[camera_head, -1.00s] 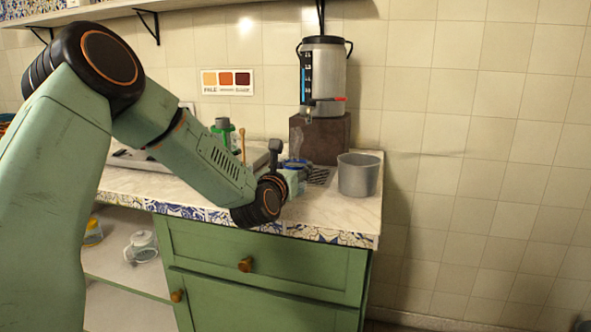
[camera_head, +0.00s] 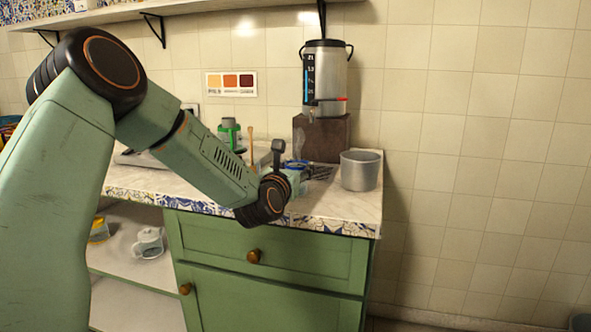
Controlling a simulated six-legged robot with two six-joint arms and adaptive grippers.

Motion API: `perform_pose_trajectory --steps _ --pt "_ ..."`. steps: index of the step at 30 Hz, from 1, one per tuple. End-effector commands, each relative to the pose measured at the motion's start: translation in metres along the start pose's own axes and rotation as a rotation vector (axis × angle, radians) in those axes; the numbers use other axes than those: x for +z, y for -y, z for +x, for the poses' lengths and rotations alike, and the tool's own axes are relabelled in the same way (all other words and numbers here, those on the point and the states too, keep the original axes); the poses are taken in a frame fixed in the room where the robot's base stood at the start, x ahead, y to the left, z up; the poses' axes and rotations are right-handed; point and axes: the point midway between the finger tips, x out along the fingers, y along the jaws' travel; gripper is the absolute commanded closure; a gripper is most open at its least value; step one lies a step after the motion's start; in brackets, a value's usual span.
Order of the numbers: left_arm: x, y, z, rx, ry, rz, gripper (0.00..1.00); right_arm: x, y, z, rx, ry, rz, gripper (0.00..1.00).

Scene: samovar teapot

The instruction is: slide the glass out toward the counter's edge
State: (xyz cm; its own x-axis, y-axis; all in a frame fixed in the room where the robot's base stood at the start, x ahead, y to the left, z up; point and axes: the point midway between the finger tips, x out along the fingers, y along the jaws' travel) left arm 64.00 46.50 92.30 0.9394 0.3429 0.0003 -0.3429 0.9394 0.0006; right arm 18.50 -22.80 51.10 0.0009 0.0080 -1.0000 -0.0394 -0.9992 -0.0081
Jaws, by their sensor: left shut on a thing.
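The glass (camera_head: 296,163) shows as a small clear vessel with a blue rim on the counter (camera_head: 335,213), in front of the urn's stand. My left arm comes in from the left, with its dark wrist near the counter's front edge. My left gripper (camera_head: 291,175) is just beyond the wrist and is shut on the glass. The wrist and gripper hide the glass's lower part and the fingertips. My right gripper is not in view.
A grey metal pot (camera_head: 360,171) stands right of the glass, near the counter's right end. A metal urn (camera_head: 326,75) with a tap stands on a dark block (camera_head: 322,138) behind. A green bottle (camera_head: 229,133) stands at the back. A teapot (camera_head: 149,242) sits on the lower shelf.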

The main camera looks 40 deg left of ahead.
Motion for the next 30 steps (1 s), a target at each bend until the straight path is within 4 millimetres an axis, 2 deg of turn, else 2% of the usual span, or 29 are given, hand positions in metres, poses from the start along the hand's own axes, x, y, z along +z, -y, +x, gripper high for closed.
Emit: perform_pose_trajectory --steps 7,8,16,26,30 --pt "0.000 0.000 0.001 0.001 0.001 0.000 0.79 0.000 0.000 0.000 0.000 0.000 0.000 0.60" --pt "0.000 0.000 0.001 0.001 0.001 0.000 0.43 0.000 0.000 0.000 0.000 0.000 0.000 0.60" --pt "0.000 0.000 0.000 0.000 0.001 0.000 0.20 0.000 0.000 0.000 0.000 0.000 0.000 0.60" --pt "0.000 0.000 -0.002 0.000 0.001 0.000 0.19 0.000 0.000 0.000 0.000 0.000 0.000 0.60" --pt "0.000 -0.001 -0.011 0.001 0.001 -0.004 0.19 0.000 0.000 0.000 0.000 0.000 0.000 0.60"
